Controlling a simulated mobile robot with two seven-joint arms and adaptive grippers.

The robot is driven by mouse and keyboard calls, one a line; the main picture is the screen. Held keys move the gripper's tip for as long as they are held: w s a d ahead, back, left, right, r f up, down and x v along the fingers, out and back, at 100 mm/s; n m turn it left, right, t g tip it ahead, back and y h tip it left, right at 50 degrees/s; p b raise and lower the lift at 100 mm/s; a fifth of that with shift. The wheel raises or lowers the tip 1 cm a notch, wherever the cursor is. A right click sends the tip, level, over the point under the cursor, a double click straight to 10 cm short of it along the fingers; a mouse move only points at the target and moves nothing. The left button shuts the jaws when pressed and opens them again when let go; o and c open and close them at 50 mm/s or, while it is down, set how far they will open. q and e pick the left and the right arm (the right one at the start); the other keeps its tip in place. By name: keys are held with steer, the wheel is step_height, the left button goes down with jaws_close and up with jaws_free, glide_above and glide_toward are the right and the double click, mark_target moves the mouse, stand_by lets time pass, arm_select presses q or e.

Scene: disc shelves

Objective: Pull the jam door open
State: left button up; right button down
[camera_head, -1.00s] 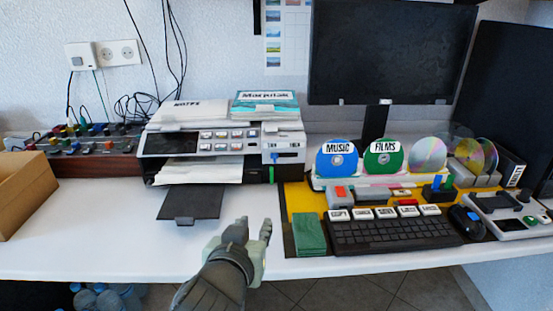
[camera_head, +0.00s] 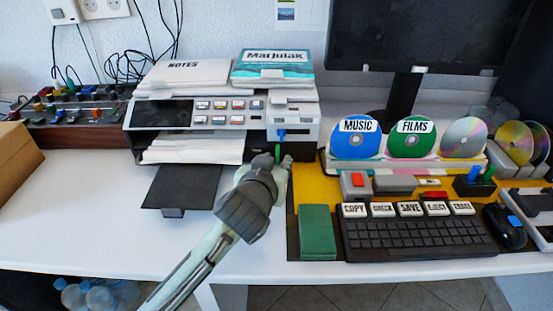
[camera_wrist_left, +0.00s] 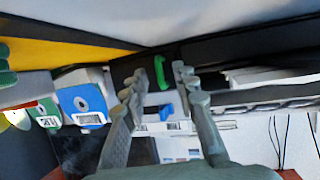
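The printer (camera_head: 228,134) stands at the back of the white desk. The jam door (camera_head: 258,151) is the dark panel low on its right front, with an upright green handle (camera_head: 278,152); it looks closed. My left gripper (camera_head: 272,164) is right in front of this panel, its fingers open. In the left wrist view the green handle (camera_wrist_left: 160,72) lies between the spread fingertips of my gripper (camera_wrist_left: 160,80), and I cannot tell whether they touch it. My right gripper is out of view.
A blue tab (camera_head: 281,134) sits just above the handle. The dark output tray (camera_head: 181,188) juts out left of my gripper. A green box (camera_head: 317,232), keyboard (camera_head: 416,237) and disc rack (camera_head: 335,166) are to the right.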

arm_select(q)
steer(key=shift+w+d+f, duration=0.1)
steer(key=shift+w+f, duration=0.1)
steer(key=shift+w, duration=0.3)
steer(key=shift+c, duration=0.2)
jaws_close()
